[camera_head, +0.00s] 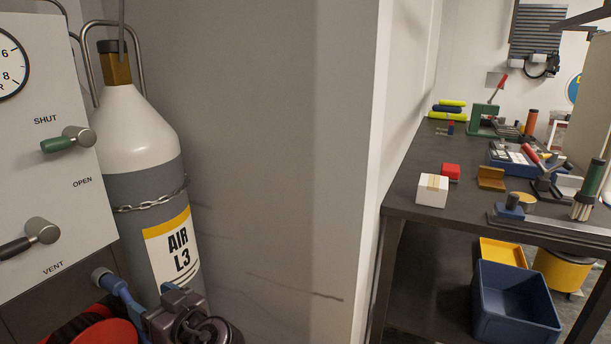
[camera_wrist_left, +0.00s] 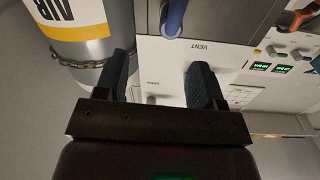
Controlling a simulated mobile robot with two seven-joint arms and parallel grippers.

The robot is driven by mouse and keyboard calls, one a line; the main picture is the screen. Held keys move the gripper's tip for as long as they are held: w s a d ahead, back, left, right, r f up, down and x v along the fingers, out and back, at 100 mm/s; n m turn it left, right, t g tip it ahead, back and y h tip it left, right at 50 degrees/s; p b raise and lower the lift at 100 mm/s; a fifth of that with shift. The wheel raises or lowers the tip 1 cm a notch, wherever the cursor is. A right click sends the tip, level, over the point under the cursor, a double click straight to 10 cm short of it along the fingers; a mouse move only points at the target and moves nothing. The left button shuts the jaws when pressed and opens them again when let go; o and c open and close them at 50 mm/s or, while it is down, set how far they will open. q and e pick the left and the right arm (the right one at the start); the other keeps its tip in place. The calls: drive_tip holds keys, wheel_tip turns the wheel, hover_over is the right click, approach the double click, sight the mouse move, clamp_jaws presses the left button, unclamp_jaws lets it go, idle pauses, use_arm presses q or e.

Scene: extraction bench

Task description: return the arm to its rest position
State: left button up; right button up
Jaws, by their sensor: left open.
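My left gripper (camera_wrist_left: 160,80) is in the wrist view with its two dark fingers apart and nothing between them. Beyond the fingers is a pale panel with the word VENT, upside down in this view; the same panel (camera_head: 48,190) stands at the left of the head view. The gas cylinder (camera_wrist_left: 85,48) is left of the fingers, apart from them; in the head view, the cylinder (camera_head: 140,140) stands upright, labelled AIR L3. A dark, shiny part of my arm shows at the bottom of the head view; the fingers cannot be made out there. My right gripper is out of view.
The panel carries a green-handled lever (camera_head: 68,141) and a black-handled lever (camera_head: 28,240). A blue tube (camera_wrist_left: 172,18) is beyond the fingers. A chain (camera_head: 150,200) crosses the cylinder. Right of a pale wall stands a dark bench (camera_head: 405,185) with tools; a blue bin (camera_head: 515,305) is below.

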use_arm(q)
drive_tip(key=w+d+f+m+t+h, duration=0.2)
drive_tip(key=w+d+m+t+h, duration=0.3)
drive_tip(key=m+h, duration=0.15)
drive_tip(key=s+d+f+m+t+h+p, duration=0.2)
drive_tip(key=s+f+m+h, duration=0.3)
drive_tip(key=m+h, duration=0.15)
drive_tip(key=s+a+f+g+h+p, duration=0.1)
drive_tip(key=s+f, duration=0.3)
drive_tip(key=s, duration=0.5)
drive_tip(key=s+a+f+g+h+p, duration=0.1)
drive_tip(key=s+f, duration=0.3)
drive_tip(key=s, duration=0.5)
drive_tip(key=s+a+f+g+h+p, duration=0.1)
drive_tip(key=s+f, duration=0.3)
drive_tip(key=s, duration=0.6)
drive_tip(key=shift+a+f+g, duration=0.35)
drive_tip(key=shift+g, duration=0.05)
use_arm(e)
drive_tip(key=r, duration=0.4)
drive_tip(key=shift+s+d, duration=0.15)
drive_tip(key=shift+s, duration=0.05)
use_arm(q)
drive_tip(key=shift+w, duration=0.1)
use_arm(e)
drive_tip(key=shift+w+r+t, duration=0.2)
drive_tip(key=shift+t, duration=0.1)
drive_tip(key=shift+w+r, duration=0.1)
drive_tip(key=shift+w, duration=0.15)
